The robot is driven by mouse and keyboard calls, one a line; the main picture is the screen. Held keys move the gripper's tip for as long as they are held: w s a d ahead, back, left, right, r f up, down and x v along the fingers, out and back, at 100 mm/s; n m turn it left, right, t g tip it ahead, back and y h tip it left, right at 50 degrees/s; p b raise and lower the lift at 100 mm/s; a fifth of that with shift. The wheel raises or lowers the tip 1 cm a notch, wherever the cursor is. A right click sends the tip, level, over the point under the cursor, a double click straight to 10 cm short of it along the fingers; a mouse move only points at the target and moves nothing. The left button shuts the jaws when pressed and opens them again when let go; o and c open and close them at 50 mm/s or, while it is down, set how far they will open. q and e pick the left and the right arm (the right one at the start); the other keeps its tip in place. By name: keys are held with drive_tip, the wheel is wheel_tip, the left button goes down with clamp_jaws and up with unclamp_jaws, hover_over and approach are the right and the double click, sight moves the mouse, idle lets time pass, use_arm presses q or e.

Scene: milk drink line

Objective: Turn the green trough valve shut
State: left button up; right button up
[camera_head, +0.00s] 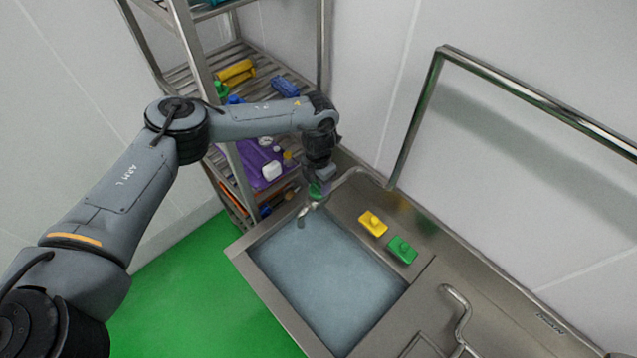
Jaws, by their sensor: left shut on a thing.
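The green trough valve (315,191) shows as a small green patch at the back left corner of the trough (240,253), beside the metal spout (303,218). My left gripper (317,183) points down over the valve and is shut on it. The gripper hides most of the valve, so its turn angle cannot be told. The trough holds greyish-blue water. I cannot tell whether water runs from the spout. My right gripper is not in view.
A yellow block (372,223) and a green block (402,249) lie on the steel ledge right of the trough. A metal rack (187,50) with bottles and a purple container (262,165) stands behind my left arm. A bent pipe (459,308) stands at lower right.

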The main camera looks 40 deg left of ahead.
sight(318, 184)
use_arm(q)
drive_tip(key=shift+r, duration=0.1)
idle(0.3)
drive_tip(key=o, duration=1)
drive_tip(key=shift+o, duration=0.2)
wheel_tip(318, 184, up, 11)
drive_tip(key=b, duration=0.1)
drive_tip(key=shift+f, duration=0.2)
